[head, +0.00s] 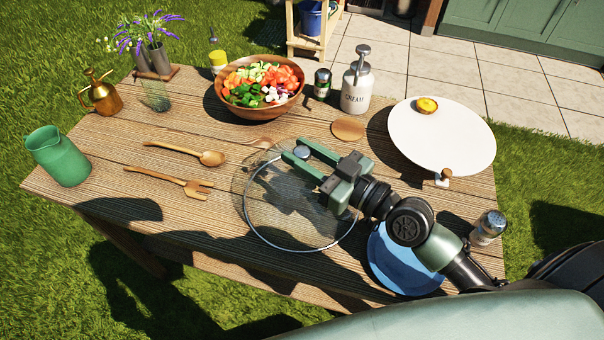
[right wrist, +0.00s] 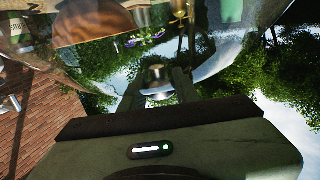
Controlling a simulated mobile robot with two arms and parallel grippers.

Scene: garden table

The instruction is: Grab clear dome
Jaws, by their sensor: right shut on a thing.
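The clear dome (head: 272,205) is see-through with a thin metal rim and a silvery knob (head: 301,153). It shows over the front middle of the table. I cannot tell if its rim touches the wood. My right gripper (head: 308,164) reaches in from the right and is shut on the dome's knob. In the right wrist view the knob (right wrist: 157,80) sits between the two fingers, with part of the clear dome (right wrist: 215,60) curving past at the top. My left gripper is not in view.
A blue plate (head: 388,270) lies under my right forearm, with a shaker (head: 489,227) to its right. A white round board (head: 440,140), a cream pump bottle (head: 357,85) and a salad bowl (head: 258,108) stand behind. Wooden utensils (head: 175,181) and a green pitcher (head: 60,158) are left.

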